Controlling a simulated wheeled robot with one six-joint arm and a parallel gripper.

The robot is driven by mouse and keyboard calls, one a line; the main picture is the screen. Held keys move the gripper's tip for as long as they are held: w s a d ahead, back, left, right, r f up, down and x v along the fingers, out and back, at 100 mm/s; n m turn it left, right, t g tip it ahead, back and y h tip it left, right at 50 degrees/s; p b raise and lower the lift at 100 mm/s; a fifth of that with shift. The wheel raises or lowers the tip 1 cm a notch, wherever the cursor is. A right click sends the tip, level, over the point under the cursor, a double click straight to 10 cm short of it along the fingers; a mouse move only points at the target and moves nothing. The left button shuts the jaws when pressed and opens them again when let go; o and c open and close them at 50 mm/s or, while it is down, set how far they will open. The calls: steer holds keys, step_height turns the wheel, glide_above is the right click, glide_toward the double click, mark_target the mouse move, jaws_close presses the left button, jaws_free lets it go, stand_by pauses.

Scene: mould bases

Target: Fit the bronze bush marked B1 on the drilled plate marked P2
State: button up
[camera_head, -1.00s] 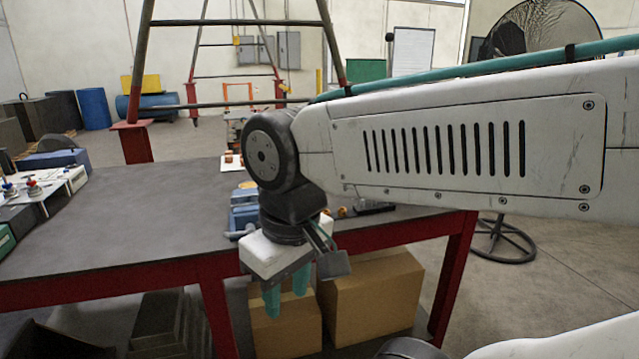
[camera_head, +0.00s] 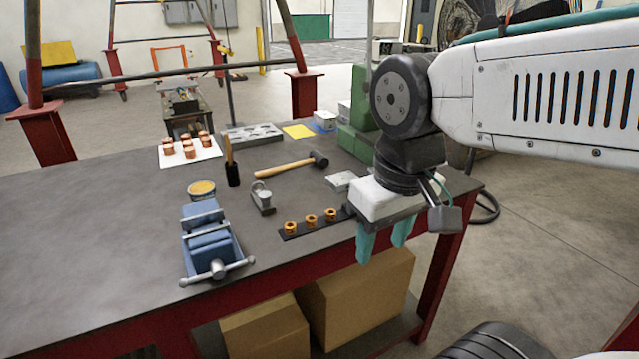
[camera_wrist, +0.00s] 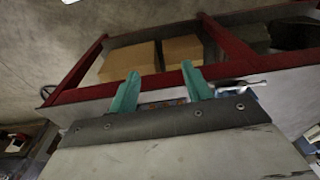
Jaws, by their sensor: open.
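Three bronze bushes stand in a row on a dark strip (camera_head: 300,231) near the table's front edge: a left one (camera_head: 290,228), a middle one (camera_head: 311,221) and a right one (camera_head: 330,215). No marks are readable on them. A small light grey plate (camera_head: 341,180) lies behind the strip, partly beside my wrist; a larger pale plate with holes (camera_head: 251,134) lies at the back. I cannot read P2 on either. My gripper (camera_head: 382,250) is open and empty, pointing down in front of the table's front edge, right of the bushes. Its teal fingers show apart in the wrist view (camera_wrist: 160,92).
A blue vise (camera_head: 207,240) stands left of the strip. Copper pieces sit on a white sheet (camera_head: 205,157). The table's left part is clear.

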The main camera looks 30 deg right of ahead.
steer(key=w+f+n, duration=0.2)
steer(key=w, duration=1.3)
steer(key=n, duration=0.2)
glide_above(291, 233)
steer(key=shift+y, duration=0.3)
steer(key=f, duration=0.4)
steer(key=d+f, duration=0.1)
steer(key=f, duration=0.2)
steer(key=shift+f, duration=0.1)
steer(key=f, duration=0.4)
steer(key=w+f, duration=0.1)
steer(key=f, duration=0.2)
steer(key=shift+a, duration=0.25)
jaws_close()
steer(key=shift+r, duration=0.1)
steer(key=shift+r, duration=0.1)
